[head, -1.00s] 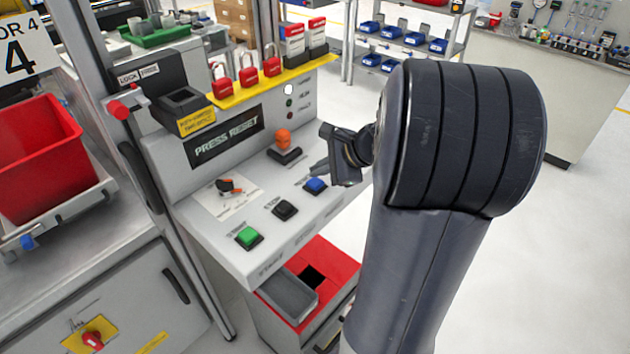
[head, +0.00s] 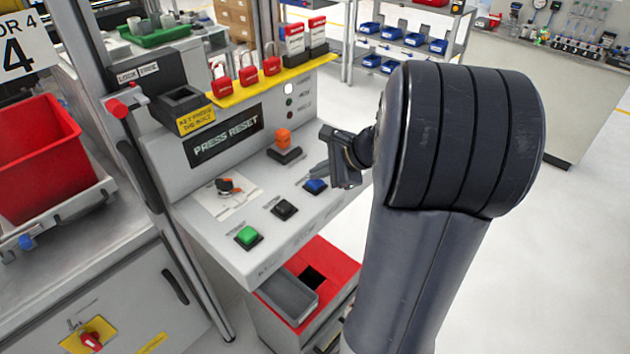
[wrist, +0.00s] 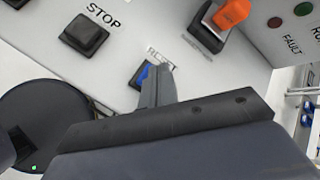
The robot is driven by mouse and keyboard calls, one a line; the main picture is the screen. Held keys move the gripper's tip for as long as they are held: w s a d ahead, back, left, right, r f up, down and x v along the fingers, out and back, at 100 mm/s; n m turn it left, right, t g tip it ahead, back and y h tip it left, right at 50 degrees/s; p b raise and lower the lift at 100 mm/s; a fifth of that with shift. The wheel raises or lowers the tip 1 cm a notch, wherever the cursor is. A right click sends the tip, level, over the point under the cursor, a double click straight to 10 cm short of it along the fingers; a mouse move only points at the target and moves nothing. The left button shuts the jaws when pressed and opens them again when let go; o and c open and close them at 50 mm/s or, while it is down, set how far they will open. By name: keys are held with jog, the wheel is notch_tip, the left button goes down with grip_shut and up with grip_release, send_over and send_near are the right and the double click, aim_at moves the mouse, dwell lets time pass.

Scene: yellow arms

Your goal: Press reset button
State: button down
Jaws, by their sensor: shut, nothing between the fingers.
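The blue reset button (head: 315,186) sits on the sloped panel, right of the black stop button (head: 284,209) and the green button (head: 248,236). In the wrist view the blue button (wrist: 146,75) is mostly hidden behind my shut fingers, and the label above it is partly covered. My gripper (head: 320,166) is shut and empty, with its fingertips just above the blue button. It also shows in the wrist view (wrist: 156,70). I cannot tell whether the fingertips touch the button. The panel display (head: 226,135) reads "PRESS RESET".
An orange switch (head: 284,140) stands up behind the blue button, near my fingers. A rotary knob (head: 226,186) is on the panel's left. A yellow shelf with red padlocks (head: 248,76) runs above the display. A red-topped cabinet (head: 328,262) stands below the panel.

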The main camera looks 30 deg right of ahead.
aim_at(319, 183)
jog(key=shift+f+b, duration=0.35)
jog(key=shift+f, duration=0.1)
dwell(0.4)
dwell(0.3)
jog(key=shift+r+p, duration=0.75)
jog(key=shift+r, duration=0.15)
notch_tip(319, 183, up, 5)
jog(key=p, duration=0.4)
dwell(0.6)
